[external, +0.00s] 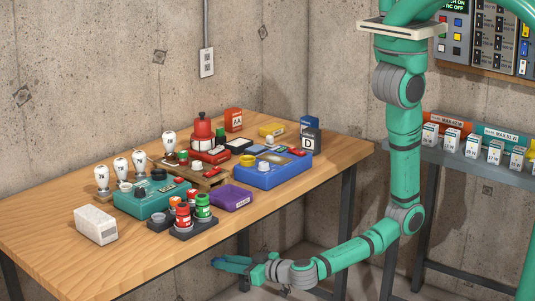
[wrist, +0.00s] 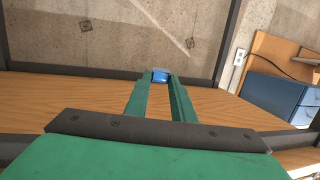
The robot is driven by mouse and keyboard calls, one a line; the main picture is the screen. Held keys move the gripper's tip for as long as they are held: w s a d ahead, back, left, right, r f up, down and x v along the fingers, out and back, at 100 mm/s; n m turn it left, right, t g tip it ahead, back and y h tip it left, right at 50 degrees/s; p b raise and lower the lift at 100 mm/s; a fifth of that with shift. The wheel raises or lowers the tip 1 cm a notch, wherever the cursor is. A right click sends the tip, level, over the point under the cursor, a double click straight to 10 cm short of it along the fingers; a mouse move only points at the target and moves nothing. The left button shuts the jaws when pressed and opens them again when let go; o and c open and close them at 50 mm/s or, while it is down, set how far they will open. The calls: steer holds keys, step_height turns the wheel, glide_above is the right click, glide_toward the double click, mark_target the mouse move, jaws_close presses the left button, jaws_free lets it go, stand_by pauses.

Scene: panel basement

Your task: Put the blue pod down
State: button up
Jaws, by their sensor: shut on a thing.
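My gripper (external: 240,264) is shut on the blue pod (external: 222,262), low in front of the table in the external view. The pod is small there, at the tips of the fingers, and its shape is hard to make out. In the wrist view the pod (wrist: 160,76) shows as a small blue piece between the far ends of the two green fingers. The fingers hide part of it. In the external view the pod is apart from the table top and below its front edge.
The wooden table (external: 60,225) holds several items: a white block (external: 95,225), a purple tray (external: 232,198), a teal device (external: 150,203) with bulbs, and a blue device (external: 272,170). Bare wood shows at its left and right front. A grey shelf (external: 480,172) with boxes stands right.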

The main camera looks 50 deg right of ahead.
steer(key=s+a+r+n+y, duration=0.25)
steer(key=s+a+r, duration=0.45)
steer(key=s+a, duration=0.5)
steer(key=w+a+r+m+h, duration=0.1)
steer(key=a+r, duration=0.2)
steer(key=r, duration=0.9)
steer(key=w+a+r+m+h, duration=0.1)
steer(key=a+r, duration=0.3)
steer(key=r, duration=0.9)
steer(key=shift+w+a+r, duration=0.2)
steer(key=shift+a+r, duration=0.05)
steer(key=shift+r, duration=0.05)
